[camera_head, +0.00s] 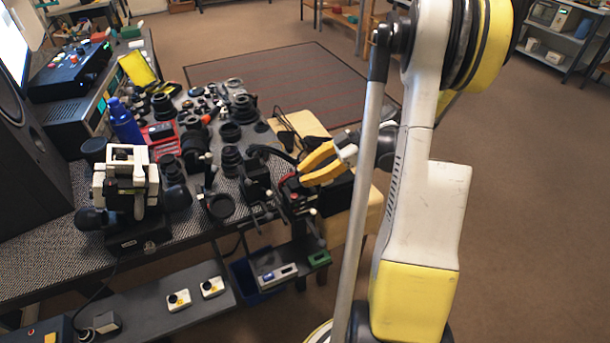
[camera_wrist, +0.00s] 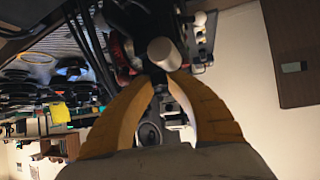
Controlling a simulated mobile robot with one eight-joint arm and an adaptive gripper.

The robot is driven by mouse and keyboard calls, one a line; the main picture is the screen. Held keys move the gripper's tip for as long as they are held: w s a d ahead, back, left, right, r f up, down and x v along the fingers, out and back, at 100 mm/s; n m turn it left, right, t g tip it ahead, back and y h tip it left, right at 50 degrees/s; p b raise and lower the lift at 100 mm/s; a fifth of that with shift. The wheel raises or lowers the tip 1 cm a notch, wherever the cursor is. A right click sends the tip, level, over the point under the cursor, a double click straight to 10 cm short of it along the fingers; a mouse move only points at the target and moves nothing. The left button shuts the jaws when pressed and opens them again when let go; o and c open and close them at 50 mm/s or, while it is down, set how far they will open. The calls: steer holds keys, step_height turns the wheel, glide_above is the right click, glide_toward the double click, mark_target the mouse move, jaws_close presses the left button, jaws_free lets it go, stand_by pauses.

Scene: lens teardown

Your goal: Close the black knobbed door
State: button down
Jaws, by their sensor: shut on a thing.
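My gripper (camera_head: 318,164) has its yellow fingers at the right edge of the cluttered bench, over a group of dark parts with red bits. In the wrist view its fingertips (camera_wrist: 163,82) come together at the base of a pale round knob (camera_wrist: 166,54), and the gripper appears shut on it. Dark parts surround the knob, and the black door itself cannot be told clearly from them. A black panel (camera_head: 337,194) shows just below the fingers in the head view; I cannot tell whether it is the door. My arm hides part of this area.
The bench (camera_head: 40,245) holds many black lenses, a blue bottle (camera_head: 125,122) and a cream-coloured device (camera_head: 127,180). A lower shelf (camera_head: 205,300) carries small boxes. A beige block (camera_head: 362,212) stands beside the gripper. Open brown floor (camera_head: 530,200) lies to the right.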

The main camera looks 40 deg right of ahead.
steer(key=shift+f, duration=0.1)
steer(key=c, duration=1.3)
jaws_free()
steer(key=shift+o, duration=0.3)
